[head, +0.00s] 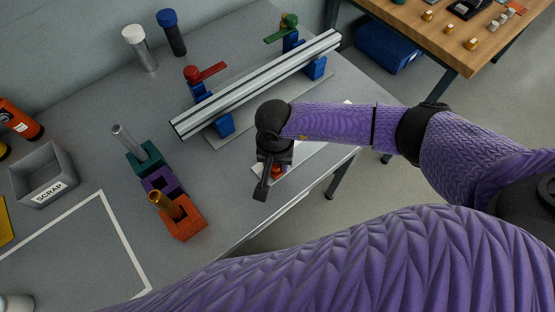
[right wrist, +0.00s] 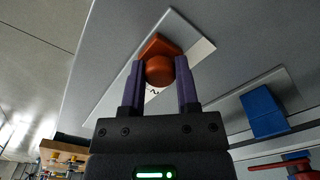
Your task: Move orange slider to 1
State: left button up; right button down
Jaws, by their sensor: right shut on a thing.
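The orange slider (right wrist: 160,70) has a round knob on an angular base and sits on a pale plate (right wrist: 204,48) in the right wrist view. A dark mark like a digit shows on the plate just beside the slider, partly covered. My right gripper (right wrist: 158,82) is shut on the slider's knob, one finger on each side. In the head view my right gripper (head: 266,182) reaches down at the table's front edge, and only a bit of the orange slider (head: 277,171) shows beside it. The plate (head: 308,150) runs partly hidden under my arm. My left gripper is out of view.
A striped metal rail (head: 258,84) in blue clamps with red and green handles stands behind my right gripper. Teal (head: 146,158), purple (head: 160,184) and orange (head: 184,220) blocks stand to its left. A grey SCRAP bin (head: 45,176) is at far left.

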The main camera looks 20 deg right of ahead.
jog(key=shift+a, duration=0.15)
jog(key=shift+c, duration=1.7)
grip_release()
notch_tip(320, 180, up, 9)
jog(key=shift+p, duration=1.2)
jog(key=shift+r, duration=0.45)
